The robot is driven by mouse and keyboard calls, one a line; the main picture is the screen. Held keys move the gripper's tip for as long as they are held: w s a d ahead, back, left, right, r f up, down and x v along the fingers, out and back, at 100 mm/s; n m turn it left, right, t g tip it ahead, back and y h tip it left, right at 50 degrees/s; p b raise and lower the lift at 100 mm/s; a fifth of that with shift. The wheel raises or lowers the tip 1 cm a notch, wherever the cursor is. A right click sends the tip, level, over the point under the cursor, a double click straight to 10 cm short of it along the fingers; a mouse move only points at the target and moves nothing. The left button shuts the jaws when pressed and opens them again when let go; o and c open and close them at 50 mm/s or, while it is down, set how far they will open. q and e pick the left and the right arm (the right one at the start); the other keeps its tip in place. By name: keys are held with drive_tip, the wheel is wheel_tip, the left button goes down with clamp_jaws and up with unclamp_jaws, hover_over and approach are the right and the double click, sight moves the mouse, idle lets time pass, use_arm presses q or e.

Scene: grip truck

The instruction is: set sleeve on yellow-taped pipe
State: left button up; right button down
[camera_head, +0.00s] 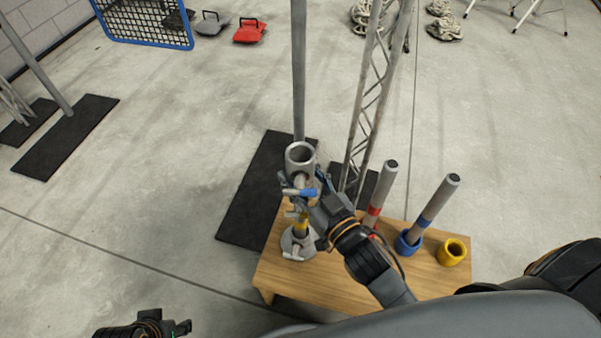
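The yellow-taped pipe (300,228) stands at the left end of the wooden table, its lower part and yellow band showing. A wide grey hollow sleeve (300,158) is upright over the pipe's upper end. I cannot tell whether it surrounds the pipe or is just above it. My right gripper (310,192) reaches in from the lower right and appears shut on the sleeve's lower part; its fingers, a blue part and metal fittings hide the contact. My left gripper (178,328) is at the bottom left, away from the table; its opening is unclear.
A red-taped pipe (379,194) and a blue-taped pipe (430,211) in a blue collar (407,243) stand on the table (335,284). A yellow collar (452,252) lies to their right. A lattice truss (372,95) and grey pole (299,70) rise behind.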

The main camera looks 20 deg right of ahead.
sight(308, 201)
drive_tip(key=shift+f, duration=0.3)
use_arm(q)
drive_tip(key=shift+v, duration=1.05)
use_arm(e)
drive_tip(key=shift+f, duration=0.15)
use_arm(q)
drive_tip(key=shift+r, duration=0.2)
drive_tip(key=shift+a+f+b, duration=0.1)
drive_tip(key=shift+f+b, duration=0.05)
drive_tip(key=shift+b, duration=0.2)
use_arm(e)
drive_tip(key=shift+f, duration=0.1)
drive_tip(key=shift+f, duration=0.15)
drive_tip(key=shift+f+b, duration=0.8)
drive_tip(key=shift+f, duration=0.4)
drive_tip(key=shift+f+b, duration=0.55)
drive_tip(key=shift+f, duration=0.35)
use_arm(q)
drive_tip(key=shift+w+d+t+h, duration=0.1)
drive_tip(key=shift+w+d+t, duration=0.15)
drive_tip(key=shift+w+t, duration=0.4)
drive_tip(key=shift+w+d+t+h, duration=0.1)
drive_tip(key=shift+w+d+t, duration=0.2)
drive_tip(key=shift+w, duration=0.6)
drive_tip(key=shift+w+d+t+h, duration=0.1)
drive_tip(key=shift+w+d+t, duration=0.1)
drive_tip(key=shift+w+t, duration=0.45)
use_arm(e)
drive_tip(key=shift+f, duration=0.3)
